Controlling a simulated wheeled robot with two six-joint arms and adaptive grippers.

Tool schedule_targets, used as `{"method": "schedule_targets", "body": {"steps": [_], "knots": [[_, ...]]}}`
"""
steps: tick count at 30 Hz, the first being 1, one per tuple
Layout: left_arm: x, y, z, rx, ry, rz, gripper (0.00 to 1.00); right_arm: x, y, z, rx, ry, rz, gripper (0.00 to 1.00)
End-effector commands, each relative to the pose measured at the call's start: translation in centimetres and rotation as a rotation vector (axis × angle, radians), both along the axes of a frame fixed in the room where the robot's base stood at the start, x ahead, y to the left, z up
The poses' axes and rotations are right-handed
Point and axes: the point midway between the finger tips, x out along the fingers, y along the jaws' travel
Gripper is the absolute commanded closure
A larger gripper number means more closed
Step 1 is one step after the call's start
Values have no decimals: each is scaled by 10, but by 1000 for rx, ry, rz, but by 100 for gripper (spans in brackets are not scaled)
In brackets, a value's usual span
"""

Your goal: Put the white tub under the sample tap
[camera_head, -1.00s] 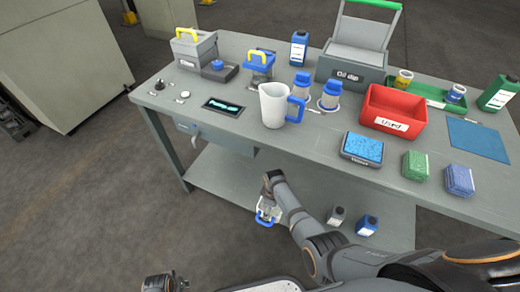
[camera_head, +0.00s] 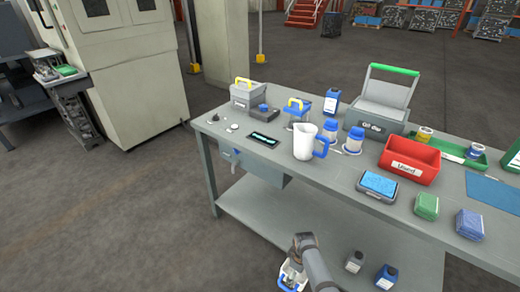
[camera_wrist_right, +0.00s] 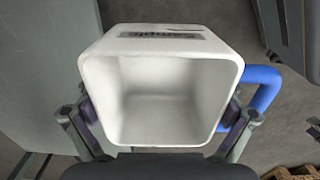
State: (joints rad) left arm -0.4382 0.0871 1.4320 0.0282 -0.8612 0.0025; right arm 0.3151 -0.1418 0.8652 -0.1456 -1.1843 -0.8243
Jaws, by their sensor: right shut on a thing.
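The white tub (camera_wrist_right: 160,42) has an open square mouth, a dark label reading "Sample" and a blue handle on its right side in the right wrist view. My right gripper (camera_wrist_right: 160,128) is shut on it, one finger on each side wall, and the tub looks empty. In the head view the tub (camera_head: 289,284) shows partly at the bottom edge, in front of the workbench.
The workbench (camera_head: 330,190) carries a white jug (camera_head: 304,142), a red "Used" bin (camera_head: 409,160) and an oil dip box (camera_head: 375,123). Small bottles stand on its lower shelf. A large machine (camera_head: 128,70) stands back left. Open floor (camera_head: 110,210) lies left of the bench.

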Motion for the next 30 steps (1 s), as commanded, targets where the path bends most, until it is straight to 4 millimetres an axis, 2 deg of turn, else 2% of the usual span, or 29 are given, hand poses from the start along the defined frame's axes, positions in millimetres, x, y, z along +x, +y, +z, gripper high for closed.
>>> {"method": "schedule_targets", "body": {"steps": [1, 5, 11, 14, 18, 21, 25, 30], "knots": [[-3, 1, 9, 1, 3, 0, 60, -1, 0, 14, 0, 1, 0, 41], [-14, 3, 12, 4, 6, 2, 60, -1, 0, 33, 0, 1, 0, 41], [-36, 7, 23, 9, 13, 3, 60, -2, 0, 73, 0, 2, 0, 41], [-54, 10, 34, 12, 19, 3, 60, -2, 0, 102, 0, 1, 0, 41], [-89, 14, 57, 18, 27, 2, 60, -2, 0, 154, 0, 1, 0, 41], [-113, 16, 70, 20, 29, 0, 60, -3, 0, 181, 0, 3, 0, 41], [-136, 18, 80, 21, 32, -1, 60, -3, 0, 201, 0, 3, 0, 41], [-148, 18, 82, 22, 32, -2, 60, -3, 0, 208, 0, 3, 0, 41]]}}
